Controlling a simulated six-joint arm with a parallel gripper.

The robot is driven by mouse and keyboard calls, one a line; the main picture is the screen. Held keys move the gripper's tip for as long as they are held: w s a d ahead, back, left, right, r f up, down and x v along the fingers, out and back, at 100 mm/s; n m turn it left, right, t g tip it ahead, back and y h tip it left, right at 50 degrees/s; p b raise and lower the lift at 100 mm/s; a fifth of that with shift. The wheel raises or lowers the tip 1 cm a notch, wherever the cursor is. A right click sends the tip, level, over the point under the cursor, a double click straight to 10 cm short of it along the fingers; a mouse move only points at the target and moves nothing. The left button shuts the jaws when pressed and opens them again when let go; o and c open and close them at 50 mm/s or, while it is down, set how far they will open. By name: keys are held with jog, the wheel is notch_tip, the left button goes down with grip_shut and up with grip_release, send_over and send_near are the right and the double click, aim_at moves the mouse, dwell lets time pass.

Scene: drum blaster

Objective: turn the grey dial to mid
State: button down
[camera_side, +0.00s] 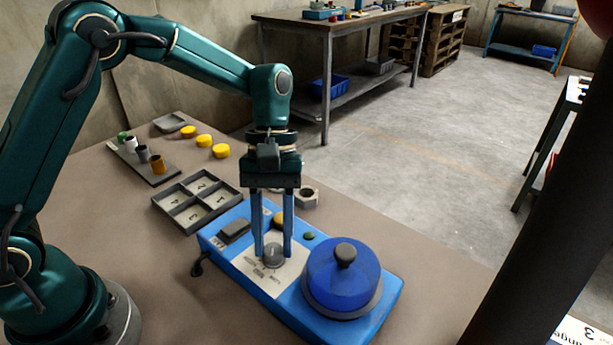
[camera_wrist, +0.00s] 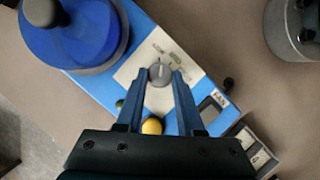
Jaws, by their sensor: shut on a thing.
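The grey dial (camera_side: 274,256) sits on a pale label plate on the blue machine (camera_side: 345,329). My gripper (camera_side: 273,252) points down over the machine, with its two blue fingers on either side of the dial and shut on it. In the wrist view the dial (camera_wrist: 160,74) shows between the fingertips (camera_wrist: 160,76), with a light pointer line on its top. Printed words surround it on the plate; most are too small to read, though one seems to be "LOW". I cannot tell exactly which word the pointer faces.
A grey compartment tray (camera_side: 198,226) and a metal nut (camera_side: 307,197) lie behind.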

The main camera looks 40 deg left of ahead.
aim_at(276, 246)
jog(key=m+y, duration=0.1)
jog(key=m, duration=0.3)
jog(key=shift+w+d+g, duration=0.1)
jog(key=shift+d+g, duration=0.05)
jog(key=shift+g, duration=0.15)
jog(key=shift+m+y, duration=0.8)
jog(key=shift+m, duration=0.8)
jog(key=shift+d, duration=0.1)
jog(key=c, duration=0.5)
grip_release()
jog(key=shift+c, duration=0.2)
jog(key=shift+v, duration=2.05)
jog(key=shift+w+r, duration=0.25)
jog(key=shift+r, duration=0.25)
